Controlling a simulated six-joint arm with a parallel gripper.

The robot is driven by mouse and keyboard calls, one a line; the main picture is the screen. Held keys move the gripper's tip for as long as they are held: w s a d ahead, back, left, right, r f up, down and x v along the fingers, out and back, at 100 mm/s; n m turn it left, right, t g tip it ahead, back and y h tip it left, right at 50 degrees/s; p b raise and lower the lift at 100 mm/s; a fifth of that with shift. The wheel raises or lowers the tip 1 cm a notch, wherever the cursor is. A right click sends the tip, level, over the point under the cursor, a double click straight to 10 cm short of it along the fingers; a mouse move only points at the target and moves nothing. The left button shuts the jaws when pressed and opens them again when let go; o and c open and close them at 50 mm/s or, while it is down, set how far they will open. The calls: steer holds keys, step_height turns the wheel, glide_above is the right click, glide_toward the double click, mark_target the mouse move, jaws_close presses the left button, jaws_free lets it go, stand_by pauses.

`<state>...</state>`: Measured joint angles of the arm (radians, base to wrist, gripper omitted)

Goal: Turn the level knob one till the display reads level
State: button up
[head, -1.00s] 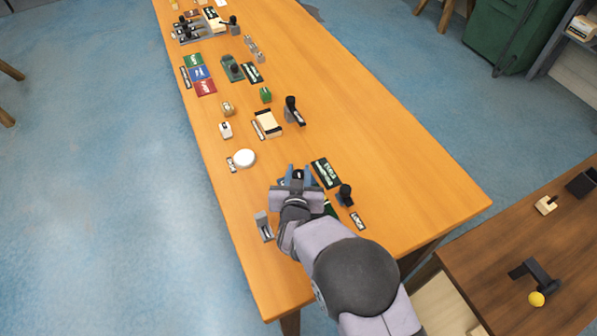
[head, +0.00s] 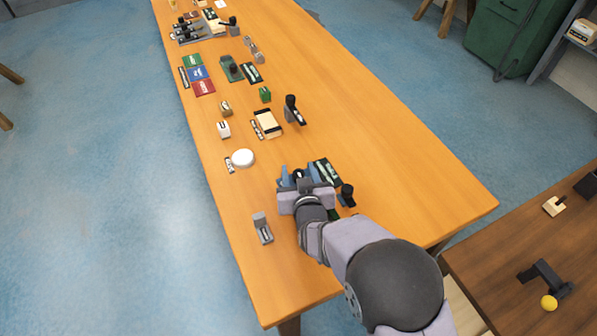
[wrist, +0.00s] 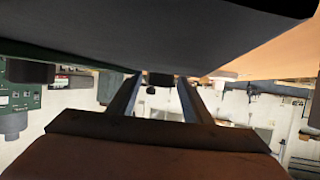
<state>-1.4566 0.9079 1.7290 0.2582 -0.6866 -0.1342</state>
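A dark green display panel (head: 327,171) with pale text, too small to read, lies on the wooden table just right of my gripper in the head view. My gripper (head: 298,174) reaches over the table beside it, its two blue fingers apart. A dark piece shows between the fingers; I cannot tell whether it is the level knob. In the wrist view the fingers (wrist: 158,82) are also apart, with a small dark thing between them and a gap around it. A large dark surface fills the top there. My wrist hides a green base (head: 333,214).
A dark upright knob or lever (head: 347,193) stands close right of my gripper. A grey slotted block (head: 262,228) is to the left. A white round button (head: 243,158) and a black lever (head: 292,108) stand farther back. The table's right side is clear.

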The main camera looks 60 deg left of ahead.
stand_by(0.3)
steer(key=shift+b+v, duration=0.8)
steer(key=shift+v, duration=2.85)
steer(key=shift+w+a+r+n+g+p, duration=0.5)
steer(key=shift+w+a+r+g+p, duration=0.1)
steer(key=shift+p, duration=0.2)
steer(key=shift+w+a+r+n+g+y+p, duration=0.1)
steer(key=shift+w+a+n+g+y+p, duration=0.15)
steer(key=shift+n+g+p, duration=0.3)
steer(key=shift+w+a+r+n+g+y+p, duration=0.15)
steer(key=shift+w+a+n+g+y+p, duration=0.1)
steer(key=shift+w+n+g+p, duration=0.25)
steer(key=shift+w+d+f+n+g+p, duration=0.15)
steer(key=shift+d+f+n+g+p, duration=0.1)
steer(key=shift+n+g+p, duration=0.25)
steer(key=shift+w+d+f+n+g+p, duration=0.1)
steer(key=shift+w+d+n+g+p, duration=0.1)
steer(key=shift+n+g+p, duration=0.25)
steer(key=shift+d+f+n+g+h+p, duration=0.4)
steer(key=shift+d+f+n+g+p, duration=0.25)
steer(key=shift+g, duration=0.25)
steer(key=shift+r, duration=0.1)
